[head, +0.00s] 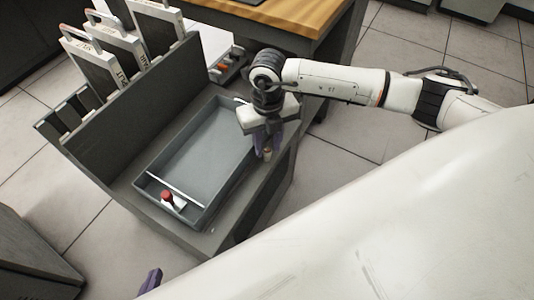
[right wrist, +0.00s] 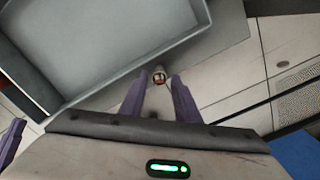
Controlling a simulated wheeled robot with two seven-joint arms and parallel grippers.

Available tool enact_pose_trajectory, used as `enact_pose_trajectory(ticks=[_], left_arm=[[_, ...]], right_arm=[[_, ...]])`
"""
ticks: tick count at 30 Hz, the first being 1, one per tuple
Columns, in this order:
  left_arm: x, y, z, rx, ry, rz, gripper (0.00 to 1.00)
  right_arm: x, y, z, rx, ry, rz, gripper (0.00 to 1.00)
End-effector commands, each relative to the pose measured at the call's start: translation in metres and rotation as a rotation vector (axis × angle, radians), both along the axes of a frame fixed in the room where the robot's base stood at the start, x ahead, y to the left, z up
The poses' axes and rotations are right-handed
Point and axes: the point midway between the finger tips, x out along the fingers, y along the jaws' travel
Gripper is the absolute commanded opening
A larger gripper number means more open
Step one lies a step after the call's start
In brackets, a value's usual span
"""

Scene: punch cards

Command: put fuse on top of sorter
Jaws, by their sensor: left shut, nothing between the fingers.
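The fuse (head: 267,155) is a small, pale cylinder at the right edge of the dark grey sorter (head: 222,215). My left gripper (head: 150,281) shows only as a purple fingertip at the bottom of the head view, shut and empty; the rest is hidden.
A shallow grey tray (head: 146,181) with a red knob (head: 166,196) sits on the sorter. Several framed cards (head: 120,45) stand in slots behind its tall panel (head: 140,95). A wooden-topped table (head: 285,15) is at the back. Tiled floor lies to the right.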

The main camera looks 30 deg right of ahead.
Motion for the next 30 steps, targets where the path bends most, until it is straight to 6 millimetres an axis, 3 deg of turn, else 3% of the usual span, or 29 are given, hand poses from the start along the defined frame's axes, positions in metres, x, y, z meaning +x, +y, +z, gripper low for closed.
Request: enact_pose_trajectory(ticks=[3, 7, 13, 18, 26, 30], left_arm=[[0.0, -0.001, -0.005, -0.007, -0.003, 0.004, 0.0], [0.001, -0.001, -0.003, -0.011, -0.007, 0.006, 0.0], [0.003, -0.001, 0.0, -0.013, -0.013, 0.006, 0.0], [0.002, -0.001, 0.0, -0.013, -0.012, 0.006, 0.0], [0.0, -0.001, -0.001, -0.012, -0.007, 0.005, 0.0], [-0.001, -0.001, 0.002, -0.009, -0.003, 0.004, 0.0]], right_arm=[[-0.001, 0.001, -0.023, 0.0, 0.004, 0.0, 0.29], [0.0, 0.001, -0.032, 0.0, 0.002, 0.001, 0.29], [0.0, 0.001, -0.031, 0.0, 0.001, 0.001, 0.27], [0.0, 0.001, -0.031, 0.001, 0.001, 0.001, 0.0], [0.0, 0.001, -0.029, 0.001, 0.001, 0.001, 0.0], [0.001, 0.001, -0.013, 0.003, -0.001, 0.001, 0.0]])
